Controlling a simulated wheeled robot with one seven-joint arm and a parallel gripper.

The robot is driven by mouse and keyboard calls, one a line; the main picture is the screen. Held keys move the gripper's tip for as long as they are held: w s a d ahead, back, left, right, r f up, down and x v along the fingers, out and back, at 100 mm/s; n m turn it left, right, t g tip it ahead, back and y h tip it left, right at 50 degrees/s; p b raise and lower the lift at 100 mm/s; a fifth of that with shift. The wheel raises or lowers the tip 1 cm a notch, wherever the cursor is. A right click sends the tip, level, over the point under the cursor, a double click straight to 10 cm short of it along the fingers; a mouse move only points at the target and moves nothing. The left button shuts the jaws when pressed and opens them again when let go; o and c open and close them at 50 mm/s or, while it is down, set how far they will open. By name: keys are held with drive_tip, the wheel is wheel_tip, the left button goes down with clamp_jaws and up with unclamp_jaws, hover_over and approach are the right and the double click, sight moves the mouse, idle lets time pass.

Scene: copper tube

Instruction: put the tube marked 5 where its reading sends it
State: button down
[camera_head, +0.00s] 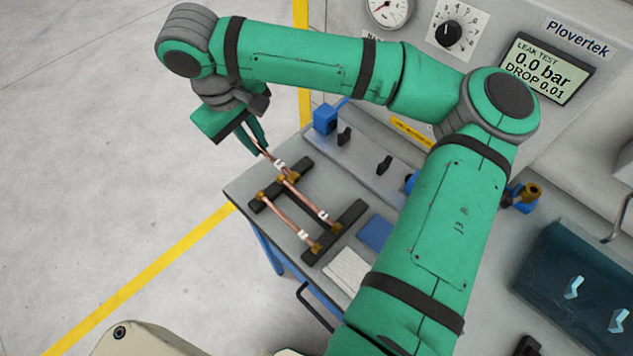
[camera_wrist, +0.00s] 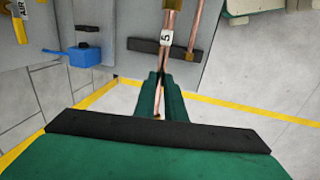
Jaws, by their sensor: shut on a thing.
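My gripper (camera_wrist: 160,78) is shut on a copper tube with a white tag marked 5 (camera_wrist: 166,24). In the head view my gripper (camera_head: 257,145) is at the bench's left end, and the held tube (camera_head: 268,155) slants down right from it, its tag near the rack's upper bar. I cannot tell whether the tube touches the rack. Two other tagged copper tubes, a left one (camera_head: 282,213) and a right one (camera_head: 308,200), lie across the black rack bars (camera_head: 349,216). The tester display (camera_head: 546,68) reads LEAK TEST, 0.0 bar, DROP 0.01.
A blue block (camera_head: 325,118) stands at the bench's back left, with black levers beside it. A brass fitting (camera_head: 531,191) is right of my arm. A blue pad (camera_head: 375,232) and white cloth (camera_head: 348,270) lie by the rack. A dark teal bin (camera_head: 545,268) stands at right.

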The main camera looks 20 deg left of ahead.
drive_tip(key=w+d+f, duration=0.1)
drive_tip(key=d+f, duration=0.2)
drive_tip(key=d, duration=0.1)
drive_tip(key=w+d+f, duration=0.2)
drive_tip(key=d, duration=0.1)
drive_tip(key=w+d+f, duration=0.1)
drive_tip(key=d+f, duration=0.2)
drive_tip(key=d, duration=0.1)
drive_tip(key=shift+w+d+f, duration=0.15)
drive_tip(key=shift+d+f, duration=0.15)
drive_tip(key=shift+f, duration=0.05)
drive_tip(key=shift+w+d+f, duration=0.1)
drive_tip(key=shift+d+f, duration=0.05)
drive_tip(key=shift+f, duration=0.8)
drive_tip(key=shift+d+f, duration=0.15)
drive_tip(key=shift+f, duration=0.8)
drive_tip(key=c, duration=2.2)
unclamp_jaws()
drive_tip(key=shift+f, duration=0.15)
drive_tip(key=o, duration=0.4)
